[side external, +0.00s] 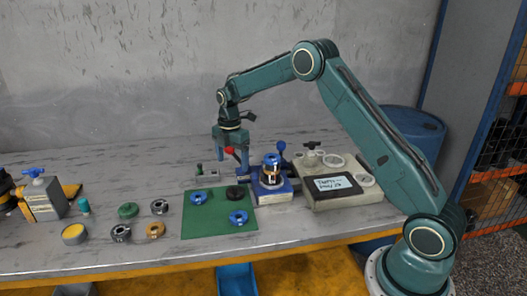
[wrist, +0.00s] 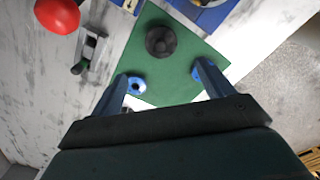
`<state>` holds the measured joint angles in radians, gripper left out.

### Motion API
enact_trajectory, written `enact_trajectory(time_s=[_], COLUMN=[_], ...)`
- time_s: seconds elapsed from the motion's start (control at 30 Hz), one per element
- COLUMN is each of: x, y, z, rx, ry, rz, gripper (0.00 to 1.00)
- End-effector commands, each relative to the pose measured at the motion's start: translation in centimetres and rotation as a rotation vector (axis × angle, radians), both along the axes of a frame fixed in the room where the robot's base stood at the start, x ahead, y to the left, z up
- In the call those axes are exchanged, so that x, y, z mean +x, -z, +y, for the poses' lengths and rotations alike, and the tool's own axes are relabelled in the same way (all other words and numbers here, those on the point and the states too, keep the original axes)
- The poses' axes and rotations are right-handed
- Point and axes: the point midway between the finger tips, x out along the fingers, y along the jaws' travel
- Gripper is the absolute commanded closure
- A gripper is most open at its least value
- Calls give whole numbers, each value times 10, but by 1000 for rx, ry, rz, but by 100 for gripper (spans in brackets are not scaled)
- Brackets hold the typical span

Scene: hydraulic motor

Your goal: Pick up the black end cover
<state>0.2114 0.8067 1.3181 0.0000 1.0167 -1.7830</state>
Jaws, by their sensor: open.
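The black end cover (side external: 235,191) is a dark round part lying on the green mat (side external: 205,228), near its back right corner. In the wrist view the cover (wrist: 161,41) lies flat with a raised round middle. My gripper (side external: 231,162) is open and empty above the back of the mat. In the wrist view its two blue fingers (wrist: 162,73) are spread apart, and the cover shows beyond the fingertips, roughly centred between them. Nothing is between the fingers.
Two blue ring parts (side external: 198,197) (side external: 239,217) share the mat. A blue fixture (side external: 272,194) holding an assembly stands right of it, beside a grey labelled box (side external: 345,198). A red knob (wrist: 57,15) and clamp are near the gripper. Loose rings (side external: 121,233) lie left.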

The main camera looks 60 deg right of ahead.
Motion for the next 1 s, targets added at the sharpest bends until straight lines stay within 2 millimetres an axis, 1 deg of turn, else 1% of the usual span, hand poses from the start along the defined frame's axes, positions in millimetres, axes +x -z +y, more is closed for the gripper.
enact_trajectory(time_s=[0.03, 0.2, 0.4, 0.53, 0.77, 0.87, 1.0], x=[-1, -1, 0, 0, -1, -1, -3], y=[9, 35, 58, 64, 66, 71, 84], z=[0, 0, 0, 0, 0, 0, -1], rx=[1, 1, 0, 0, 0, 0, 1], ry=[0, 0, 1, 1, 1, 1, 1], rz=[4, 5, 1, 1, 0, 2, 3], gripper=[20, 20, 20, 20, 20, 20, 20])
